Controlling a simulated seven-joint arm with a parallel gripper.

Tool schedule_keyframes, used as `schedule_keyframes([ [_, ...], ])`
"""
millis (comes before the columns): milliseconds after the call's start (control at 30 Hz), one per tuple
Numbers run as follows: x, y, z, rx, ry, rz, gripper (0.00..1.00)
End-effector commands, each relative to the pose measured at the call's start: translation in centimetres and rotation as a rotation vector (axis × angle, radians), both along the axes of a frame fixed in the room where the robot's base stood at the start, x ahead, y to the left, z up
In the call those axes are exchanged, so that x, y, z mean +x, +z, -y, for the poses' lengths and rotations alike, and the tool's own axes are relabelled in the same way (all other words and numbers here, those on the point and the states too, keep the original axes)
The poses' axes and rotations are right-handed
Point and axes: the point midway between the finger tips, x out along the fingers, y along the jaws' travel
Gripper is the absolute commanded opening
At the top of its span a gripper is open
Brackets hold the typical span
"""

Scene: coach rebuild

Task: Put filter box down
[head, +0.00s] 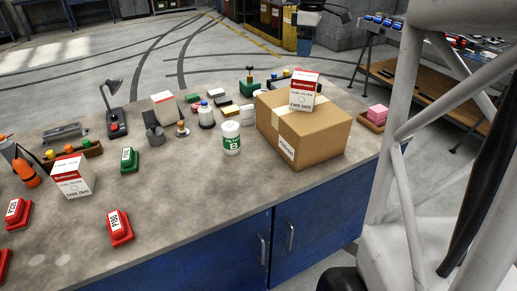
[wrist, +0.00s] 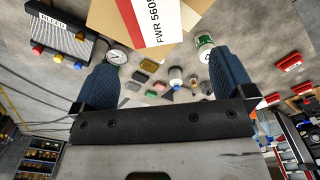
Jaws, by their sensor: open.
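A white filter box (head: 303,93) with a red band stands upright on top of a brown cardboard carton (head: 318,135) on the bench. In the wrist view the white filter box (wrist: 158,18) with its red stripe shows at the top edge, cut off, with the carton (wrist: 103,18) behind it. My gripper (wrist: 163,62) is open and empty. Its two blue fingers stand wide apart, and the filter box lies beyond their tips, not between them. I cannot make out my gripper surely in the head view.
Another white-and-red box (head: 72,176) stands at the left of the bench (head: 190,215). A white-green canister (head: 231,138) stands left of the carton. Red tags (head: 119,227) and a green tag (head: 129,159) lie on the bench. Its front middle is clear.

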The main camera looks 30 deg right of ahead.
Motion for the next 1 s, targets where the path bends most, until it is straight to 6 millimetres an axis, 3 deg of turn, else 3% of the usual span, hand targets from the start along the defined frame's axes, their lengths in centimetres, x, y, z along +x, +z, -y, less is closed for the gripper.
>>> schedule_keyframes([
  [167,-1.4,0.0,-3.8,-0.008,-0.054,0.016,1.00],
  [367,-4.6,-0.5,-10.5,-0.017,-0.169,0.050,1.00],
  [700,-12.5,-3.3,-21.3,-0.008,-0.398,0.120,1.00],
  [1000,-20.8,-7.5,-28.4,0.030,-0.598,0.178,1.00],
])
